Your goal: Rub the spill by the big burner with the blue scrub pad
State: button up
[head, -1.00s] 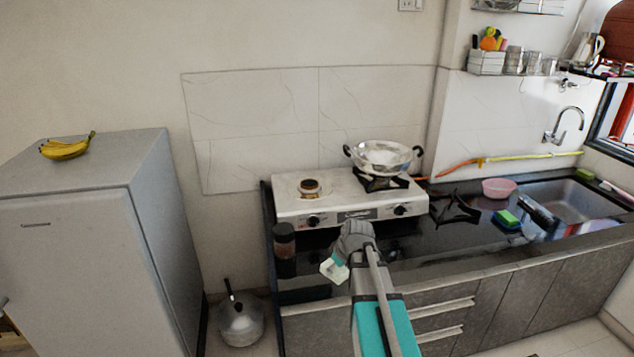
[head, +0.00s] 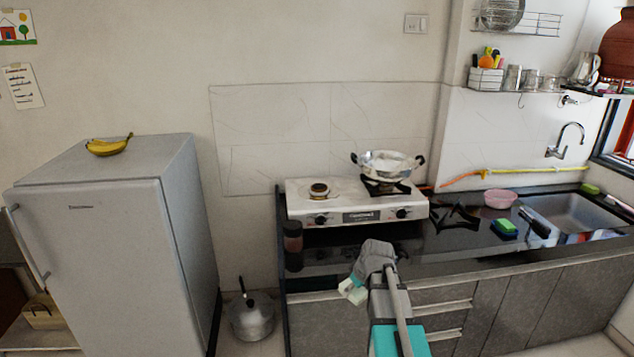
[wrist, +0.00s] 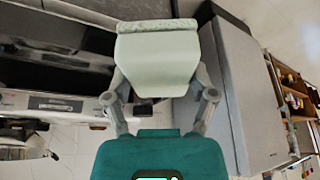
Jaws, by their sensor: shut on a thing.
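My gripper (wrist: 158,95) is shut on a pale grey-green block (wrist: 157,60) with a speckled layer along one face, which looks like a scrub pad; its blue is not evident. In the head view the block (head: 352,291) is held in front of the counter's front edge, below the stove. The white two-burner stove (head: 357,215) stands on the counter. Its left burner (head: 319,190) is bare. I cannot make out the spill clearly.
A dark jar (head: 293,246) stands by the stove's left front corner. A green-and-blue sponge stack (head: 505,228) and a pink bowl (head: 500,198) lie near the sink (head: 575,212). A fridge (head: 105,240) stands left, with a metal pot (head: 252,317) on the floor between.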

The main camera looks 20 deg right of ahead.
jog(key=shift+s+d, duration=0.1)
jog(key=shift+s, duration=0.2)
jog(key=shift+d, duration=0.25)
